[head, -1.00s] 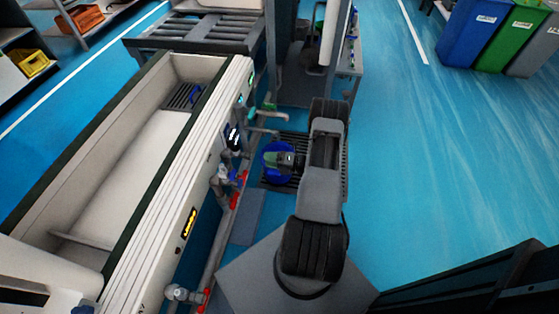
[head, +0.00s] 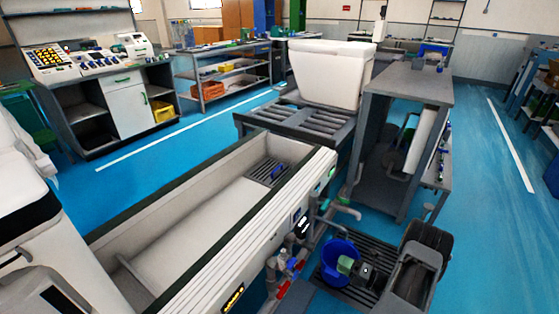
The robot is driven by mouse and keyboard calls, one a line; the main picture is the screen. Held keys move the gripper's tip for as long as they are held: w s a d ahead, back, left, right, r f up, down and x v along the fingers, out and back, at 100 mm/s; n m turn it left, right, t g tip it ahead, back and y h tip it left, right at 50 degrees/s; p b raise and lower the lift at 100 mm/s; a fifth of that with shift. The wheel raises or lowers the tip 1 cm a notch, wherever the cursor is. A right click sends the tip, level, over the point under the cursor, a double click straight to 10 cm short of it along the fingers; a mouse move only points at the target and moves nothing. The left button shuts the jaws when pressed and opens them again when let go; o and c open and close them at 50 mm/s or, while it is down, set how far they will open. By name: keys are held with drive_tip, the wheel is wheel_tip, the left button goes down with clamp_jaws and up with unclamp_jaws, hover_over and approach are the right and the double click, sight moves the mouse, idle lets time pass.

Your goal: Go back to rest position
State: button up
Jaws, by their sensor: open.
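My arm shows at the lower right, with its end over a blue bucket (head: 339,254). My gripper (head: 349,267) is at the bucket's right side, small and partly hidden by my own arm. It is open, though its separate fingers are hard to make out. A greenish part shows at its tip, and I see nothing held. The bucket stands on a dark slatted grate (head: 378,250) beside the trough.
A long white trough (head: 205,215) with pipes and taps runs along the left of my arm. A grey frame table (head: 410,82) and a white tank (head: 330,72) stand ahead. Blue floor (head: 495,215) is free at the right.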

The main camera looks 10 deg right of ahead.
drive_tip(key=s+a+r+n+g+y+p, duration=0.1)
drive_tip(key=s+a+r+n+g, duration=0.2)
drive_tip(key=n, duration=0.4)
drive_tip(key=s+a+n+g+p, duration=0.1)
drive_tip(key=s+a+n+g, duration=0.25)
drive_tip(key=n+g, duration=0.3)
drive_tip(key=s+a+r+n+h+p, duration=0.1)
drive_tip(key=a+r+n+h+p, duration=0.3)
drive_tip(key=r, duration=1.3)
drive_tip(key=s+a+r+n+h+p, duration=0.2)
drive_tip(key=a+r+n+h+p, duration=0.2)
drive_tip(key=r+n+p, duration=0.6)
drive_tip(key=s+a+r+n+h+p, duration=0.2)
drive_tip(key=a+r+n+h+p, duration=0.3)
drive_tip(key=r+n, duration=1)
wheel_tip(320, 180, up, 11)
drive_tip(key=p, duration=0.3)
drive_tip(key=shift+s+f, duration=0.15)
